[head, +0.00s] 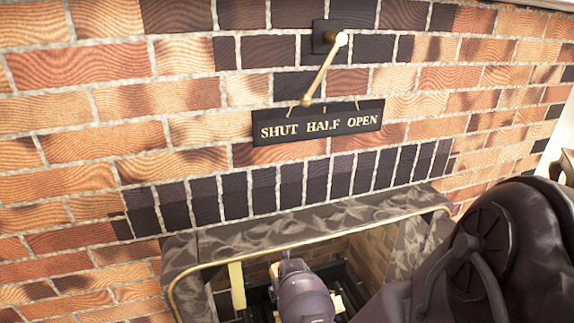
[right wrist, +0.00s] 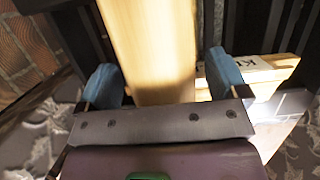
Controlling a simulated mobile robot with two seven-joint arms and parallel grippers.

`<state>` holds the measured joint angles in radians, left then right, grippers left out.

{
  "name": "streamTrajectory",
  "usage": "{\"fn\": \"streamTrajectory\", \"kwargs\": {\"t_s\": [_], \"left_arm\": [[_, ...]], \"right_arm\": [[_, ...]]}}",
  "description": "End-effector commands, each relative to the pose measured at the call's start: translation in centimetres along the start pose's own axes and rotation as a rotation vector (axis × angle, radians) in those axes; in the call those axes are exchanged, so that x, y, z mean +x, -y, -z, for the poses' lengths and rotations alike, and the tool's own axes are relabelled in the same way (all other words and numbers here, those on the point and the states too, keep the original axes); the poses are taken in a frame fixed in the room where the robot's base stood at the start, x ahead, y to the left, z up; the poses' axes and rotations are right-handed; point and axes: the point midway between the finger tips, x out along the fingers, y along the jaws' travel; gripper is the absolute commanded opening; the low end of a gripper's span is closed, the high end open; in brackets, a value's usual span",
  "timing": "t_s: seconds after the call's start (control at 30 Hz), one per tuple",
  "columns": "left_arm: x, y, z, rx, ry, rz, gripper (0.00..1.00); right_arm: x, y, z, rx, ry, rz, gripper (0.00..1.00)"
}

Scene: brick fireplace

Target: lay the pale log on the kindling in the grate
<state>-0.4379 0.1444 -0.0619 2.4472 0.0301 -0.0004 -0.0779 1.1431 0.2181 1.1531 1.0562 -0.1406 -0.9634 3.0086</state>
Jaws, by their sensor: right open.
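In the right wrist view the pale log (right wrist: 150,30) runs away from me between the two blue fingertips of my right gripper (right wrist: 164,78). The fingers are open, with a gap on each side of the log. A pale wood piece with a partly hidden label starting "KI", which looks like the kindling (right wrist: 285,66), lies to the right, partly behind the right finger. Dark bars of the grate (right wrist: 282,30) show on both sides. In the head view my right wrist reaches into the fireplace opening and hides most of the grate (head: 258,298). My left gripper is not in view.
A grey stone surround (head: 215,243) with a brass rail (head: 300,239) frames the opening close around my right arm. A pale upright strip (head: 237,286) stands at the opening's left. Above hangs a "SHUT HALF OPEN" plate (head: 318,122) with a brass lever (head: 322,75).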

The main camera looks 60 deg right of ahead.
Motion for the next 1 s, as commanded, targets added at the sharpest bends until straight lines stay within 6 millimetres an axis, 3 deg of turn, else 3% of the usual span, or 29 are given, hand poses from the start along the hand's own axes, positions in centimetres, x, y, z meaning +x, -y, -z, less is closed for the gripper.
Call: {"fn": "streamTrajectory", "kwargs": {"t_s": [0.6, 1.0], "left_arm": [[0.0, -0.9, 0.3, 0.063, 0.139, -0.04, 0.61], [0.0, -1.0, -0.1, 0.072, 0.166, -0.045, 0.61]], "right_arm": [[-7.3, -0.3, -0.5, 0.002, 0.006, -0.005, 0.92], [-7.7, 0.0, 0.0, 0.0, -0.001, 0.0, 0.92]]}}
